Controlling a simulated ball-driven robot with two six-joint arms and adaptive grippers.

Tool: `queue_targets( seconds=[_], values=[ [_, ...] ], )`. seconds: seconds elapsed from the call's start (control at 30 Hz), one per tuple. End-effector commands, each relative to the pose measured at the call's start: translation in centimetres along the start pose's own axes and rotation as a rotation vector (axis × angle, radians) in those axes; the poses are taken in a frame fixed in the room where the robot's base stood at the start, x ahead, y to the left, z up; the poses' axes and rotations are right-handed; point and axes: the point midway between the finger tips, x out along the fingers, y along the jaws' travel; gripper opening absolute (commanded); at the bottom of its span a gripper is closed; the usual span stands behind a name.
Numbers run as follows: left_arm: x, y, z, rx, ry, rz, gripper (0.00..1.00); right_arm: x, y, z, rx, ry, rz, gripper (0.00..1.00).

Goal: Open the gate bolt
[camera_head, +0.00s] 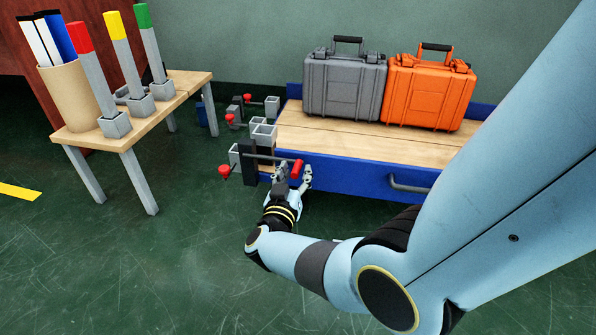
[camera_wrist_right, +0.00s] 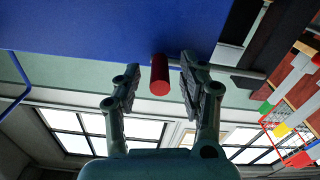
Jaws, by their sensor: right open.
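The gate bolt (camera_head: 263,157) is a grey rod running sideways along the front of the blue-sided bench, with a red handle (camera_head: 297,169) at its right part. In the right wrist view the red handle (camera_wrist_right: 160,76) points towards the camera, in front of the blue panel. My right gripper (camera_head: 292,181) is at the handle in the head view, partly hiding it. In the wrist view my right gripper (camera_wrist_right: 160,66) is open, with one finger on each side of the handle and visible gaps. My left gripper is not in view.
A grey case (camera_head: 344,86) and an orange case (camera_head: 429,92) stand on the bench's wooden top (camera_head: 345,144). Red knobs (camera_head: 224,171) and grey brackets sit left of it. A wooden table (camera_head: 186,84) with coloured posts stands further left.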

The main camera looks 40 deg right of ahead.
Motion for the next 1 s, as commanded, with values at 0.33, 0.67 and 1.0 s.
queue_targets(
  seconds=[0.33,0.67,1.0],
  values=[
    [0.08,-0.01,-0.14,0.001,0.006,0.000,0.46,0.06,-0.03,-0.04,0.000,0.001,0.000,0.33],
    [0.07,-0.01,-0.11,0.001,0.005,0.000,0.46,0.05,-0.04,-0.03,0.000,0.000,0.000,0.00],
    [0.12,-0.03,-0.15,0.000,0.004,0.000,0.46,0.04,0.12,-0.03,0.000,0.000,-0.001,0.00]
  ],
)
